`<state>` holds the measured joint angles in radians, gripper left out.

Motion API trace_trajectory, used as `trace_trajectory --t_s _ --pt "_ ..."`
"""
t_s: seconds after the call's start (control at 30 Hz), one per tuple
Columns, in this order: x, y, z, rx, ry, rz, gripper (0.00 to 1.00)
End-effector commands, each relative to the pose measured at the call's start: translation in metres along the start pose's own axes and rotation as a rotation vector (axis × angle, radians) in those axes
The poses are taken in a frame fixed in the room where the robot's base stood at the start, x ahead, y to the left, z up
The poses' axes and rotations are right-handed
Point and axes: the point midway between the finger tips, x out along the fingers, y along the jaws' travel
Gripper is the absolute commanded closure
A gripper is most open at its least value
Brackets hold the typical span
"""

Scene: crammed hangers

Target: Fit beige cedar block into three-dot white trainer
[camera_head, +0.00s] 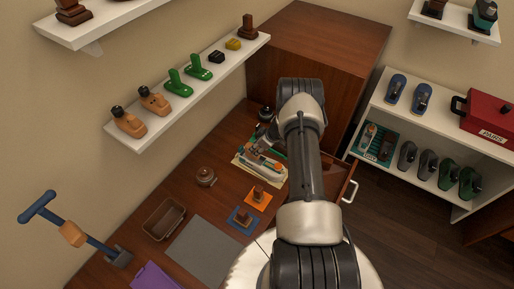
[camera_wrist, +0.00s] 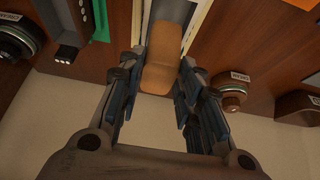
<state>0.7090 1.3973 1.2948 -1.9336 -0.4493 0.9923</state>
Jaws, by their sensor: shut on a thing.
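My gripper (camera_wrist: 163,62) shows in the wrist view with its two dark fingers on either side of the beige cedar block (camera_wrist: 165,45), a smooth tan piece with a rounded end. White strips run along both sides of the block; I cannot tell whether they belong to a shoe or a stand. In the head view my arm hides the gripper's hold above the cluttered pale mat (camera_head: 242,177).
A lidded brown pot (camera_head: 206,176), a brown bin (camera_head: 164,219) and blocks on blue (camera_head: 240,220) and orange (camera_head: 258,197) mats stand on the bench. A wall shelf (camera_head: 190,97) is on the left. An open drawer (camera_head: 340,185) lies right of my arm. A grey mat (camera_head: 203,252) is bare.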

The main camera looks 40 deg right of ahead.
Motion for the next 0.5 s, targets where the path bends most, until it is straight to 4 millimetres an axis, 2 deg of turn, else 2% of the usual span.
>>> trace_trajectory --t_s 0.5 --pt "0.0071 -0.0002 0.0038 0.0 0.0 0.0 1.0"
